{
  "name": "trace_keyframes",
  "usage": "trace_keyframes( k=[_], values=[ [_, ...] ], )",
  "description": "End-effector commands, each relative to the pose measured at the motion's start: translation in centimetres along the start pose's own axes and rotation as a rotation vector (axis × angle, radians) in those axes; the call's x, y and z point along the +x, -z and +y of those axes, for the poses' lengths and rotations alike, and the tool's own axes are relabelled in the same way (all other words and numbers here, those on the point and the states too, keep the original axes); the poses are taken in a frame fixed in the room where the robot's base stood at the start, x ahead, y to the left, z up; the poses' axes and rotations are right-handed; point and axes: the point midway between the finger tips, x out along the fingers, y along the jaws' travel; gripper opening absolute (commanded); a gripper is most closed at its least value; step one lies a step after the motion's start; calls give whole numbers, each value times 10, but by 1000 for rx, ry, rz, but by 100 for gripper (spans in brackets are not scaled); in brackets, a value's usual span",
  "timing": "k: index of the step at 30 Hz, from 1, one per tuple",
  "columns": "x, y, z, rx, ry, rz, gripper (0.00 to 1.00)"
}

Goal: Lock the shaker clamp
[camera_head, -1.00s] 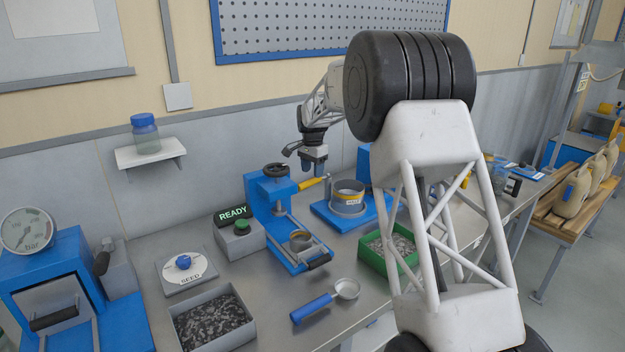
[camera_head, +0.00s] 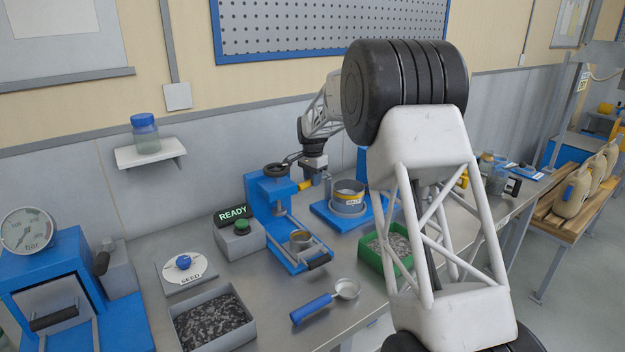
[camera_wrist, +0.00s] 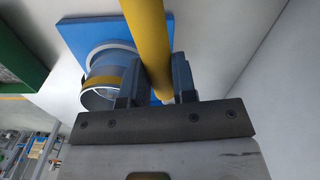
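The shaker stands on a blue base (camera_head: 328,216), with a grey sieve pan (camera_head: 349,199) that carries a yellow band. Its yellow clamp lever (camera_head: 304,186) sticks out at the pan's left. In the wrist view the lever (camera_wrist: 148,40) runs down between the two dark fingers, and the pan (camera_wrist: 108,78) lies left of it.
A blue press (camera_head: 270,205) with a black knob stands close left of my gripper. A green tray (camera_head: 373,259) of grey pieces is in front right. A READY sign (camera_head: 232,215), a blue-handled scoop (camera_head: 312,308) and a grey bin (camera_head: 245,325) are further left and forward.

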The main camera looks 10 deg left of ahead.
Motion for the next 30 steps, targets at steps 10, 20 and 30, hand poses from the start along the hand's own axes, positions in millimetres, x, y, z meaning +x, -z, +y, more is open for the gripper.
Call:
trace_keyframes(
  k=[10, 20, 30],
  values=[
    [0, 0, 0, -4, 0, 0, 0],
    [0, 0, 8, -87, 0, 0, 0],
    [-1, 4, 28, -328, 0, 0, 0]
  ],
)
